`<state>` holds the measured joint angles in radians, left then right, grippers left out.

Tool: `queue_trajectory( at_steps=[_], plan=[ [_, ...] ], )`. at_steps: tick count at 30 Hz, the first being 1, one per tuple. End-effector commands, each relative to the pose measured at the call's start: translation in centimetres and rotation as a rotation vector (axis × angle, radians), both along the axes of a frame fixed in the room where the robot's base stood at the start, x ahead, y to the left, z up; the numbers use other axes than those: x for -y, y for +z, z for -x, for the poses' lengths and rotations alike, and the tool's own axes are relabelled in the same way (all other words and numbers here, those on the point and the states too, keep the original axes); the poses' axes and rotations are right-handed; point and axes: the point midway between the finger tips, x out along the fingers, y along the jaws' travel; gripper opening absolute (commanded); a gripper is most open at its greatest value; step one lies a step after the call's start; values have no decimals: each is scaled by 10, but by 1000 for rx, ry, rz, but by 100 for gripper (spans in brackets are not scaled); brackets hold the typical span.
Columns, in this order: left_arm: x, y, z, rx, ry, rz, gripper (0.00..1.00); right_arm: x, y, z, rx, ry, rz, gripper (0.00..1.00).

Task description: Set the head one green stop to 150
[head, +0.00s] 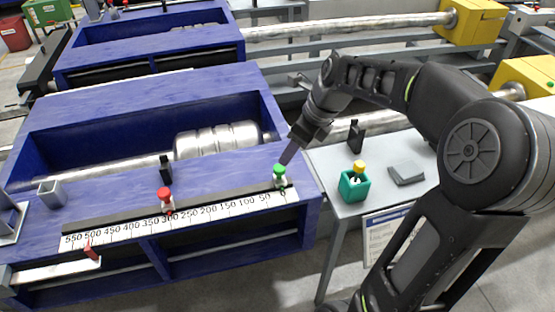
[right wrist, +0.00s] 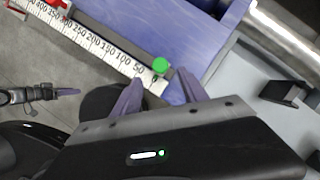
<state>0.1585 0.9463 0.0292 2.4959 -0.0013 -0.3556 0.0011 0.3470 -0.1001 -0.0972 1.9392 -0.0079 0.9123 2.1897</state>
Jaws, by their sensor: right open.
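The green stop (head: 279,175) has a round green knob and sits on the dark rail at the right end of the scale (head: 180,219), close to 0. Its knob (right wrist: 160,64) also shows in the right wrist view, beyond the 50 mark. My right gripper (head: 284,158) is open just above the green knob. In the right wrist view its two fingers (right wrist: 160,74) stand apart, one on each side of the knob, with nothing held. My left gripper (right wrist: 66,91) seems to show side-on at the left of that view; its jaw state is unclear.
A red stop (head: 165,199) sits on the same rail near 300. A black upright piece (head: 165,168) stands behind it on the blue table (head: 100,180). The rail between the stops looks clear.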

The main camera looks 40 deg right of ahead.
Motion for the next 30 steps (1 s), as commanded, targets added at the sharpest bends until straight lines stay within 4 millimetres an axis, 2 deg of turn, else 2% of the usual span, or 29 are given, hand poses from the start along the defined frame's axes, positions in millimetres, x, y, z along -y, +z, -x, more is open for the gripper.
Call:
queue_trajectory(
  at_steps=[8, 21, 30],
  plan=[
    [0, 0, 0, 0, 0, 0, 51, -2, -7, -3, -1, 1, 0, 51],
    [0, 0, 0, 1, 0, 0, 51, -12, -64, -23, -3, 2, 0, 51],
    [0, 0, 0, 1, 0, 0, 51, -13, -73, -27, 0, 1, 2, 51]
  ],
)
